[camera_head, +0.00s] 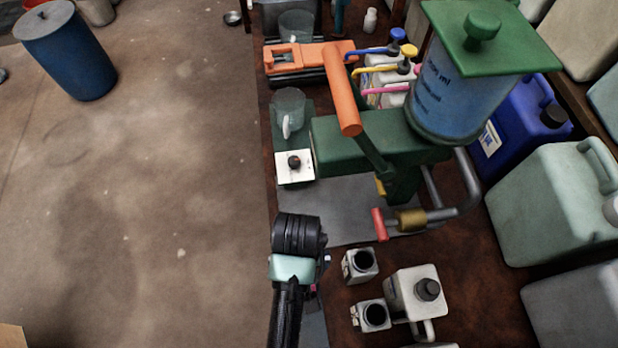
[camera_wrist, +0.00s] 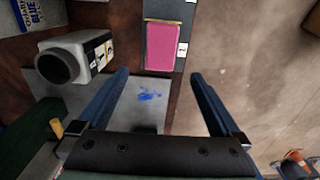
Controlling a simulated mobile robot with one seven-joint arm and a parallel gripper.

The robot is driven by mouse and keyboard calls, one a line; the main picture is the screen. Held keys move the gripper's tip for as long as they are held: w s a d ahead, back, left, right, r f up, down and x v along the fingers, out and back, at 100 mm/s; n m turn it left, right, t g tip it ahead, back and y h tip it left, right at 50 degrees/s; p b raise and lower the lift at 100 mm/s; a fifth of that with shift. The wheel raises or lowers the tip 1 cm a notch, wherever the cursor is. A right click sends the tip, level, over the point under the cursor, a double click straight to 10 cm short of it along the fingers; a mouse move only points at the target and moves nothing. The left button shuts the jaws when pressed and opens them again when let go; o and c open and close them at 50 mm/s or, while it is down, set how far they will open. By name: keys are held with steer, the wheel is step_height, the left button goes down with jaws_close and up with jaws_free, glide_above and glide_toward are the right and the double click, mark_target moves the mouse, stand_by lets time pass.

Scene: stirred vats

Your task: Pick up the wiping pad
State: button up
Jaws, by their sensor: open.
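The wiping pad (camera_wrist: 160,46) shows in the wrist view as a pink rectangle in a dark holder with a yellowish edge, near the top centre. My gripper (camera_wrist: 160,74) is open, with its two blue fingers wide apart and nothing between them. The pad lies ahead of the fingertips, roughly centred between them, and is not touched. In the head view my arm covers most of that spot, and only a small pink sliver (camera_head: 313,288) shows beside it. The fingers are hidden there.
A blue stain (camera_wrist: 150,96) marks the grey plate (camera_wrist: 110,92). A white open-necked bottle (camera_wrist: 80,55) stands left of the pad. In the head view, small bottles (camera_head: 361,265) and a capped jug (camera_head: 415,292) stand right of my arm. A green press (camera_head: 362,140) stands beyond.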

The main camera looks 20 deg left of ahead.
steer(key=f, duration=0.6)
steer(key=shift+s+f, duration=0.25)
steer(key=shift+f, duration=3.1)
steer(key=c, duration=1.3)
steer(key=shift+r, duration=0.15)
